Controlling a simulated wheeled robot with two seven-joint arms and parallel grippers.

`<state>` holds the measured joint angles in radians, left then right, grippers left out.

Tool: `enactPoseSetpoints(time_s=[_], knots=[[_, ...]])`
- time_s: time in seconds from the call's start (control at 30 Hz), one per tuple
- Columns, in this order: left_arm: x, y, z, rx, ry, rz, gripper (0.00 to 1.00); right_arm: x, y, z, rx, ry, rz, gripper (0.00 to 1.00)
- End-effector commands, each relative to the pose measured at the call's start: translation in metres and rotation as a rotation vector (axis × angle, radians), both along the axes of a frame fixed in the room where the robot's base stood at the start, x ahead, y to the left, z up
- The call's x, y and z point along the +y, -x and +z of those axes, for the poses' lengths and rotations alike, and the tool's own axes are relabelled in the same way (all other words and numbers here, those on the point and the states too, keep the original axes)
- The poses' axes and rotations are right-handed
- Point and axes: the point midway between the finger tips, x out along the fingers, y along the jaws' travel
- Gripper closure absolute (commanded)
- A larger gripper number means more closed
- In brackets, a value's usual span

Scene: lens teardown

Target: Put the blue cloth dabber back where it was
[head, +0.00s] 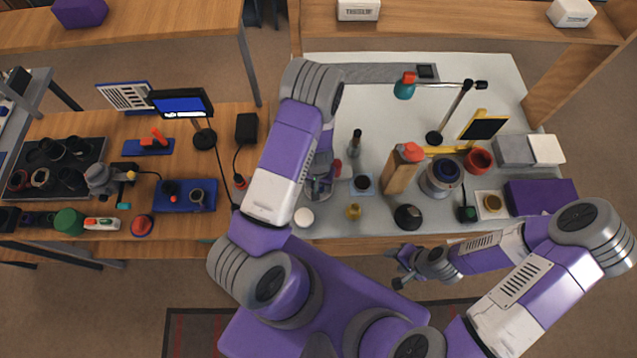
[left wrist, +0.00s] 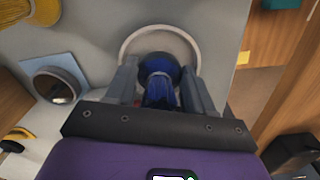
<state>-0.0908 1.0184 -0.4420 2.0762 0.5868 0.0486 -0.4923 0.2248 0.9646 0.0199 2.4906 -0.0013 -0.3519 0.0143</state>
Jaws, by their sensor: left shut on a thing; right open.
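The blue cloth dabber (left wrist: 160,88) stands between the two fingers of my left gripper (left wrist: 163,90) in the left wrist view, and the gripper is shut on it. A pale round dish or ring (left wrist: 127,44) shows around and behind the dabber; I cannot tell whether they touch. In the head view my left gripper (head: 320,180) is low over the left part of the pale bench, partly covered by my arm, and the dabber cannot be made out there. My right gripper (head: 402,268) is open and empty, in front of the bench's front edge.
A blue square pad with a dark round piece (head: 363,184) and a small brass piece (head: 354,211) lie right of my left gripper. A white round piece (head: 303,217) is near the front edge. A wooden block (head: 400,175) and a lens body (head: 440,180) stand farther right.

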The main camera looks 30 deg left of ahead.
Motion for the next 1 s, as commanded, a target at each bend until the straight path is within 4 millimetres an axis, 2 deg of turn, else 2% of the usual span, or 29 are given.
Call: enactPoseSetpoints(time_s=[0.33, 0.37, 0.5, 0.53, 0.83, 1.0], knots=[[0.0, 0.0, -0.009, 0.0, 0.0, -0.002, 0.8, 0.0, 0.0, -0.009, 0.0, 0.0, 0.0, 0.47], [0.0, 0.0, -0.009, 0.0, 0.0, -0.002, 0.46, 0.0, 0.0, -0.009, 0.0, 0.0, 0.0, 0.47], [0.0, 0.0, -0.008, 0.0, 0.0, -0.001, 0.24, 0.0, 0.0, -0.007, 0.0, 0.0, 0.0, 0.47], [0.0, 0.0, -0.008, 0.001, 0.0, -0.001, 0.22, 0.0, 0.0, -0.007, 0.0, 0.0, 0.0, 0.47], [0.0, 0.0, -0.001, 0.001, 0.0, 0.0, 0.22, 0.0, 0.0, 0.0, 0.0, 0.0, 0.0, 0.47], [-0.001, -0.001, 0.029, -0.005, -0.001, -0.002, 0.22, 0.0, 0.0, 0.002, 0.0, 0.0, 0.0, 0.47]])
